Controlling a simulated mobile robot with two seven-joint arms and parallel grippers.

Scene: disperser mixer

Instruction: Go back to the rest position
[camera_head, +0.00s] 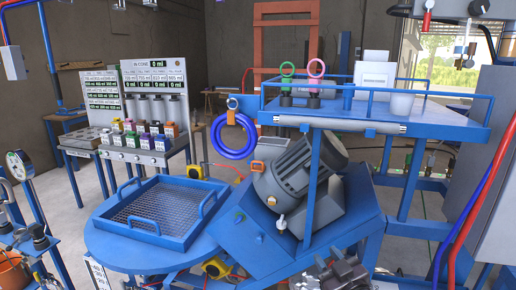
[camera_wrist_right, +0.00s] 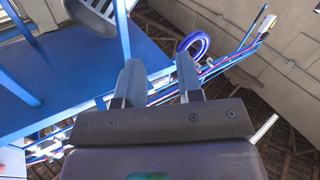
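My right gripper (camera_head: 340,272) shows at the bottom edge of the head view, in front of the blue machine stand. It also shows in the right wrist view (camera_wrist_right: 160,76), where its two dark fingers stand apart with nothing between them. A blue frame part and the ring-shaped blue hose (camera_wrist_right: 194,44) lie beyond the fingers in that view, apart from them. I cannot make out my left gripper in the head view.
A grey motor (camera_head: 290,180) sits on the blue stand close behind my right gripper. A blue shelf (camera_head: 430,118) stands above right. A round blue table (camera_head: 105,245) bears a mesh tray (camera_head: 188,240). A grey cabinet (camera_head: 495,165) with red and blue hoses borders the right side.

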